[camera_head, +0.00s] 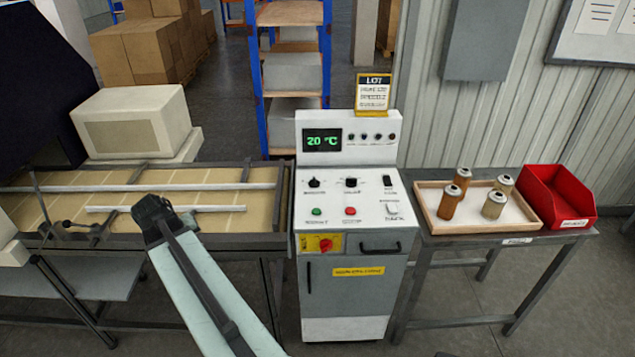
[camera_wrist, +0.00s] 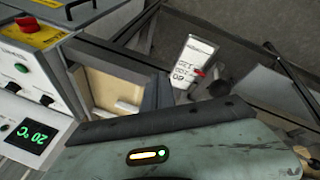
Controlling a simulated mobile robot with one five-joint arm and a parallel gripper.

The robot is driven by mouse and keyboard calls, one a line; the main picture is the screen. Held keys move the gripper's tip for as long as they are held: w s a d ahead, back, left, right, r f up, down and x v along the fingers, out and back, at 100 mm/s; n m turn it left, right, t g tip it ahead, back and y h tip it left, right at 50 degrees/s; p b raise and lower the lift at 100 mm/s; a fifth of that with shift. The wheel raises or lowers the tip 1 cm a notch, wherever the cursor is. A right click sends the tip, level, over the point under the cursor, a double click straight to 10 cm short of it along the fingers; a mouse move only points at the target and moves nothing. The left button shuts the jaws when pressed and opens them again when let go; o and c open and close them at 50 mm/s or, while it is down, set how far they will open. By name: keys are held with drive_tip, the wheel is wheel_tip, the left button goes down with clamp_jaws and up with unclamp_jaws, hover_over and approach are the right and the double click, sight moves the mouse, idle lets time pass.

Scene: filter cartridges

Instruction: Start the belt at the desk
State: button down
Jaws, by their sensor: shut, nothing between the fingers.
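The control desk (camera_head: 350,210) stands in the middle of the head view, with a lit green "20 °C" display (camera_head: 322,140). Its sloping panel has two dark knobs, a green button (camera_head: 317,211), a red button (camera_head: 350,211), a black switch (camera_head: 387,181) and a pale switch (camera_head: 391,208). A red rotary switch on a yellow plate (camera_head: 326,244) is on the front. My arm reaches over the belt's front edge, left of the desk.
A wooden tray (camera_head: 427,208) with several canisters and a red bin (camera_head: 558,198) stand on the right table. A cream machine (camera_head: 133,122) stands behind the belt. In the wrist view, the desk's green button (camera_wrist: 20,68) and display (camera_wrist: 30,135) show at left.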

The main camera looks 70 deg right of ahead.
drive_tip(key=s+d+r+m+g+h, duration=0.1)
drive_tip(key=s+d+r+m, duration=0.15)
drive_tip(key=s+d, duration=0.55)
wheel_tip(320, 180, up, 7)
drive_tip(key=m+g+h+p, duration=0.2)
drive_tip(key=m+g+p, duration=0.1)
drive_tip(key=m+g, duration=0.15)
hover_over(314, 212)
drive_tip(key=shift+t, duration=0.45)
drive_tip(key=shift+f, duration=0.1)
wheel_tip(314, 212, down, 9)
drive_tip(key=b, duration=0.8)
drive_tip(key=shift+b, duration=0.4)
drive_tip(key=shift+r, duration=0.2)
drive_tip(key=shift+f, duration=0.15)
